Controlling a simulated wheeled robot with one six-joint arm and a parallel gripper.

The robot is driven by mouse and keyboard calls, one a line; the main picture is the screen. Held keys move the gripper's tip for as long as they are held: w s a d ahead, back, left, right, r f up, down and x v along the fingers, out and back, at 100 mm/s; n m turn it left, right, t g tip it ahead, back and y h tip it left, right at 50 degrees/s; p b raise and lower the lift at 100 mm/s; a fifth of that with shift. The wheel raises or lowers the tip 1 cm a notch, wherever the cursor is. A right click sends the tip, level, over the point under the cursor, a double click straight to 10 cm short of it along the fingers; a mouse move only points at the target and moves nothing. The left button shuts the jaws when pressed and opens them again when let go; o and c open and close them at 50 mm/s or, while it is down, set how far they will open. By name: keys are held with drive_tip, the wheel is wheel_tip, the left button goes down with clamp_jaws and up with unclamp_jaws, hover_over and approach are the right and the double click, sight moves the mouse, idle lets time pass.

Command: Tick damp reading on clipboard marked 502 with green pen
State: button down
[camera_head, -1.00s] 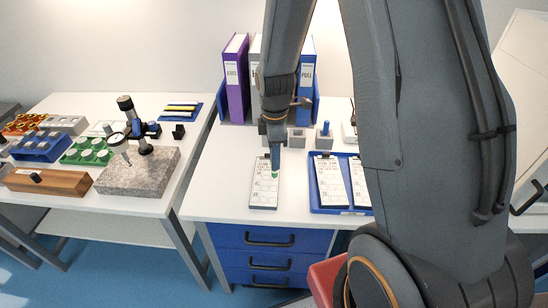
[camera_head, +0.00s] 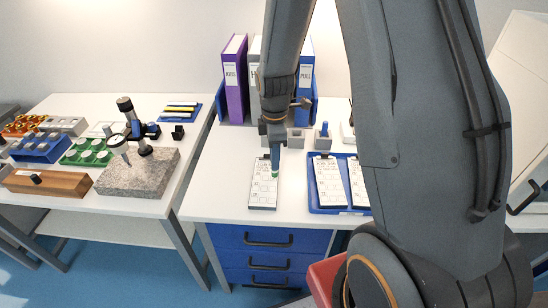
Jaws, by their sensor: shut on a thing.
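My gripper (camera_head: 273,143) points down over the right desk, shut on the green pen (camera_head: 275,172). The pen's green tip is at or just above the upper right part of a clipboard (camera_head: 261,192) that lies alone on the desk. I cannot tell whether the tip touches the paper. The clipboard's sheet shows rows with small boxes, but its number is too small to read. Two more clipboards, one in the middle (camera_head: 328,180) and one at the right (camera_head: 357,180), lie in a blue tray (camera_head: 330,211). My arm hides the tray's right part.
Binders stand in a blue holder (camera_head: 316,104) at the back. Grey pen blocks (camera_head: 297,139) stand behind the clipboards, one holding a blue item (camera_head: 325,129). A dial gauge stand on a granite block (camera_head: 137,177) is on the left table. The desk left of the lone clipboard is clear.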

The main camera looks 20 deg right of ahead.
drive_tip(key=shift+r, duration=0.1)
idle(0.3)
drive_tip(key=shift+r+p, duration=2.25)
drive_tip(key=shift+r, duration=0.65)
